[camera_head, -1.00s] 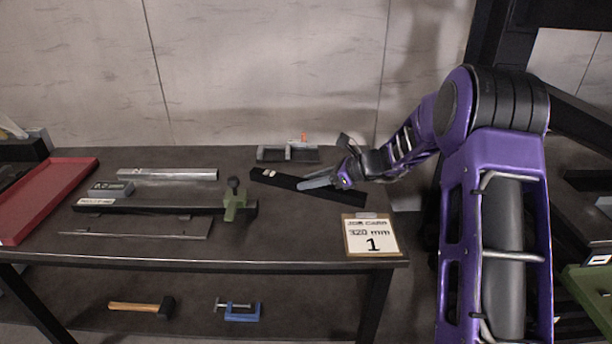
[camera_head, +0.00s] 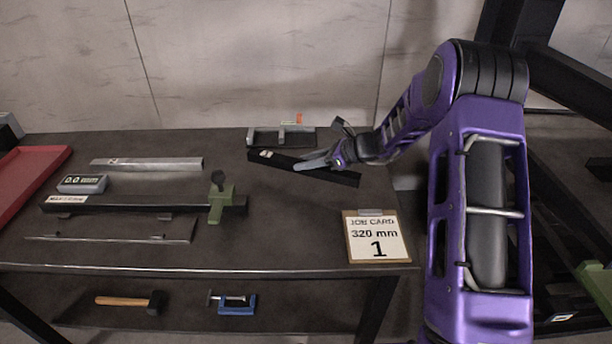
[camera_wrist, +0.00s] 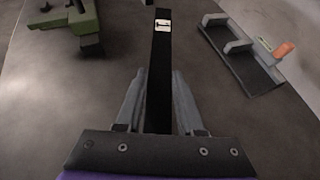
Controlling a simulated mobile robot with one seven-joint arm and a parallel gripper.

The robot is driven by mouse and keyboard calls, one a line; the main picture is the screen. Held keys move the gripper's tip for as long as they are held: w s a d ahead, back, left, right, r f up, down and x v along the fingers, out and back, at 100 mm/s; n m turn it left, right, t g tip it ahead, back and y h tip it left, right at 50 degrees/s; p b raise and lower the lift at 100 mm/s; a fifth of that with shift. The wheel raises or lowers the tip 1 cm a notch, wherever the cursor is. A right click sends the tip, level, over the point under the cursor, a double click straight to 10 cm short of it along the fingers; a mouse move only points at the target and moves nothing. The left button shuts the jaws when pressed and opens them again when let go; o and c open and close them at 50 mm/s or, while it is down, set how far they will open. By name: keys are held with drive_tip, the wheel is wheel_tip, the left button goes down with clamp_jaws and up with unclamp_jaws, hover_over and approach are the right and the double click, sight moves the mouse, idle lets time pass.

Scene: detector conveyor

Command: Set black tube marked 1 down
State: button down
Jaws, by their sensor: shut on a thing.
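The black tube marked 1 (camera_head: 335,174) lies lengthwise near the back right of the table in the head view, with a pale label near its left end. In the wrist view the tube (camera_wrist: 158,70) runs straight out between the fingers, its label (camera_wrist: 162,24) near the far end. My gripper (camera_head: 308,165) is shut on the tube; in the wrist view its two fingers (camera_wrist: 158,104) stand along either side of it. I cannot tell whether the tube touches the table top. The job card (camera_head: 376,238), reading 320 mm and 1, lies at the table's front right.
A grey fixture with an orange part (camera_head: 281,136) stands just behind the tube. A measuring rail with a green stop (camera_head: 221,203), a silver bar (camera_head: 147,164), a grey readout (camera_head: 82,184) and a red tray (camera_head: 42,172) are at left. Table between rail and card is clear.

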sight(345, 173)
drive_tip(key=shift+f, duration=2.2)
drive_tip(key=shift+f+b, duration=0.1)
drive_tip(key=shift+b, duration=0.25)
drive_tip(key=c, duration=0.5)
unclamp_jaws()
drive_tip(key=p+v, duration=0.1)
drive_tip(key=v, duration=1.1)
